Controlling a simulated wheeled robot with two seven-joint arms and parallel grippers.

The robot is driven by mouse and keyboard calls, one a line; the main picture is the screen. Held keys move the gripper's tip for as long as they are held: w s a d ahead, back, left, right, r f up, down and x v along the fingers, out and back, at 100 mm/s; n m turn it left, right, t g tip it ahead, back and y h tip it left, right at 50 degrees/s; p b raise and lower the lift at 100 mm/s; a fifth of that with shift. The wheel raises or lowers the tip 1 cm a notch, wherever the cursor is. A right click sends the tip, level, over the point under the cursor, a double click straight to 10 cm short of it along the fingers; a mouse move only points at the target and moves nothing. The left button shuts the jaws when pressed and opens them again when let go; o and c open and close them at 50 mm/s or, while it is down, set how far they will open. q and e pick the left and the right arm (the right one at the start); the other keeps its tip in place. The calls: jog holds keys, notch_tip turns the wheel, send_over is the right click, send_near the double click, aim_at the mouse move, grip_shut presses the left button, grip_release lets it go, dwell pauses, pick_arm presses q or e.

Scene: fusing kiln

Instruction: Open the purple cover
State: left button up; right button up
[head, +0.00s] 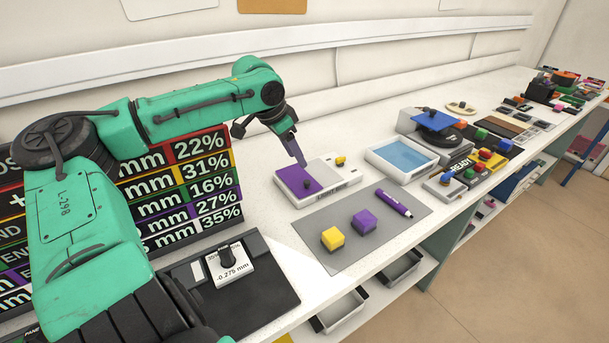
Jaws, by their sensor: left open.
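The purple cover (291,178) is a flat purple panel with a small dark knob (306,184), lying flat on the left part of a white box (337,178) on the bench. My left gripper (301,163) reaches down from the upper left, its fingertips just above or beside the far edge of the purple cover. I cannot tell whether they touch it. The gripper is open and holds nothing that I can see. My right gripper is not in view.
A yellow knob (340,161) stands on the box's right part. In front, a grey mat (330,257) carries a yellow cube (333,238), a purple cube (363,222) and a purple pen (394,203). A blue-bottomed tray (402,158) is to the right. A percentage board (190,185) stands at left.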

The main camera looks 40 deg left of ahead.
pick_arm(q)
send_near(307, 181)
jog(key=x, duration=0.2)
jog(key=shift+a+f, duration=0.15)
jog(key=shift+f, duration=0.25)
jog(key=x, duration=0.4)
jog(key=shift+w+d+f, duration=0.15)
jog(key=shift+d+f, duration=0.1)
jog(key=shift+d, duration=0.05)
jog(key=shift+w+a+f, duration=0.1)
jog(key=shift+f, duration=0.05)
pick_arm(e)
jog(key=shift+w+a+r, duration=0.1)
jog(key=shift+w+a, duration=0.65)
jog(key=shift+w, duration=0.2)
pick_arm(q)
grip_shut()
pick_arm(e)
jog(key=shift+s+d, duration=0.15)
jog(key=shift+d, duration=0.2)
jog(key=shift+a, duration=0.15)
